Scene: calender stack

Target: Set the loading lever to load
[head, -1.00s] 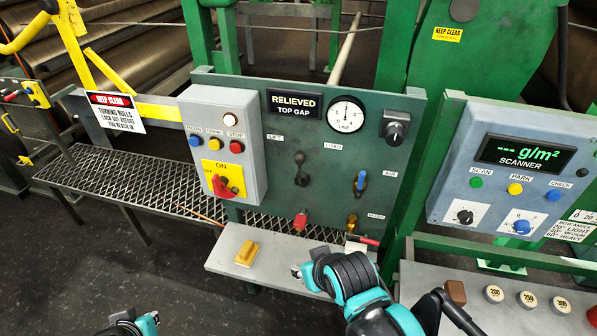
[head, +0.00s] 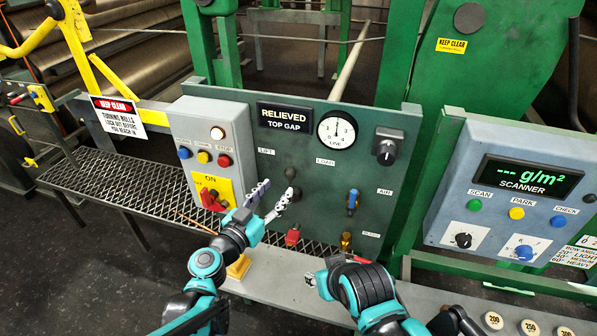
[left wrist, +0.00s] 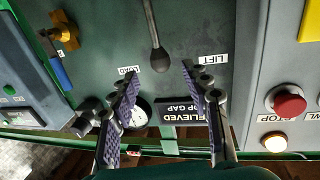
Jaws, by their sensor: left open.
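My left gripper (head: 278,191) is open in front of the lever. In the left wrist view, which is upside down, the knob (left wrist: 159,62) lies between the spread fingertips, with no clear contact. My right gripper (head: 311,280) is low at the bottom shelf; its jaws are too small and hidden to judge.
A grey box with buttons and a red rotary switch (head: 211,199) stands just left of my left gripper. A red valve handle (head: 293,236) and a blue handle (head: 352,201) are close by. A yellow block (head: 239,266) lies on the shelf. The scanner box (head: 462,210) is right.

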